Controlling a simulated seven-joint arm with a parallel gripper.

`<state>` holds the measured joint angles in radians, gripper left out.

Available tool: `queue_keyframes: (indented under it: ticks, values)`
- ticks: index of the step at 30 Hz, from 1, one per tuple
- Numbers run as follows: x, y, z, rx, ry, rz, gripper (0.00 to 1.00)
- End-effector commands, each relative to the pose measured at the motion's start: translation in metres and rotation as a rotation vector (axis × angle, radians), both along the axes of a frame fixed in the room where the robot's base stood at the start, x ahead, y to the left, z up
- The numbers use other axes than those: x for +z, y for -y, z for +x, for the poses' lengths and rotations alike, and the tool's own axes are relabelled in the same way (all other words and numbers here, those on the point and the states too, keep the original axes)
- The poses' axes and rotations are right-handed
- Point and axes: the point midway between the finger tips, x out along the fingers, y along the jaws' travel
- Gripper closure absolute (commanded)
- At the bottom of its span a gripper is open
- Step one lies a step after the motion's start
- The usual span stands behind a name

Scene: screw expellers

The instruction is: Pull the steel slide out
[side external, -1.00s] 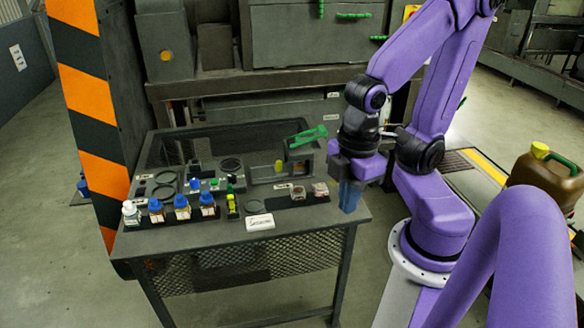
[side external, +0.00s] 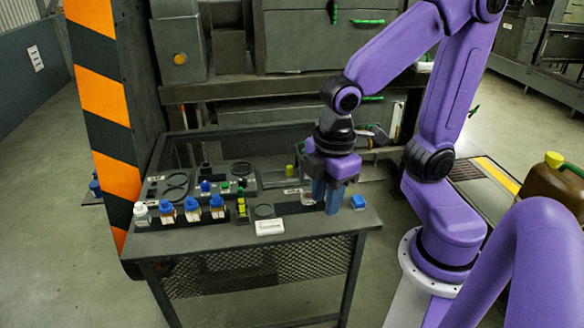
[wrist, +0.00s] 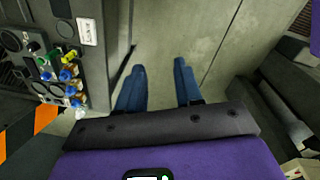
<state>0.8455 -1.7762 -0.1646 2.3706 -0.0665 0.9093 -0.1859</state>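I cannot pick out the steel slide for certain in either current view. My gripper (side external: 326,208) is at the right end of the grey work table (side external: 330,240), pointing down, with its blue fingers low over the table top in the side view. In the wrist view my gripper (wrist: 158,62) has its two blue fingers wide apart, with only floor and structure visible between them. It holds nothing. The grey box with a green handle, seen earlier at the table's right back, is now largely hidden behind my gripper.
Blue-capped bottles (side external: 193,210) stand in a row at the front left. A white label block (side external: 270,227) lies at the front edge. A small blue block (side external: 357,202) sits right of my fingers. A striped post (side external: 100,95) rises at the left.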

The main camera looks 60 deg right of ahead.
Motion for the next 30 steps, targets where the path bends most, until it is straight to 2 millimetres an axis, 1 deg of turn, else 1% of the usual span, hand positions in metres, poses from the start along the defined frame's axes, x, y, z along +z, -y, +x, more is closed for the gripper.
queue_keyframes:
  ticks: [1, 3, 5, 6, 8, 9, 11, 12, 14, 15, 17, 18, 20, 21, 23, 24, 26, 27, 30]
  values:
    - [-0.001, -0.002, 0.022, 0.008, 0.009, -0.018, 0.65]
    - [-0.001, -0.001, 0.051, 0.035, 0.022, -0.040, 0.65]
    - [-0.002, 0.002, 0.075, 0.057, 0.031, -0.062, 0.65]
    - [-0.004, 0.005, 0.092, 0.071, 0.035, -0.077, 0.65]
    - [-0.006, 0.011, 0.116, 0.094, 0.040, -0.100, 0.65]
    - [-0.008, 0.017, 0.132, 0.108, 0.042, -0.116, 0.65]
    - [-0.011, 0.027, 0.156, 0.129, 0.042, -0.140, 0.65]
    - [-0.014, 0.035, 0.171, 0.145, 0.041, -0.156, 0.65]
    - [-0.019, 0.049, 0.194, 0.166, 0.037, -0.181, 0.65]
    - [-0.022, 0.059, 0.208, 0.181, 0.033, -0.198, 0.65]
    - [-0.028, 0.076, 0.228, 0.203, 0.024, -0.221, 0.65]
    - [-0.032, 0.088, 0.241, 0.219, 0.017, -0.239, 0.65]
    - [-0.038, 0.109, 0.259, 0.240, 0.005, -0.262, 0.65]
    - [-0.043, 0.123, 0.270, 0.254, -0.006, -0.277, 0.65]
    - [-0.050, 0.146, 0.285, 0.278, -0.024, -0.300, 0.65]
    - [-0.056, 0.162, 0.294, 0.292, -0.036, -0.314, 0.65]
    - [-0.064, 0.186, 0.305, 0.314, -0.057, -0.333, 0.65]
    - [-0.069, 0.202, 0.310, 0.328, -0.070, -0.345, 0.65]
    - [-0.080, 0.236, 0.320, 0.358, -0.101, -0.368, 0.65]
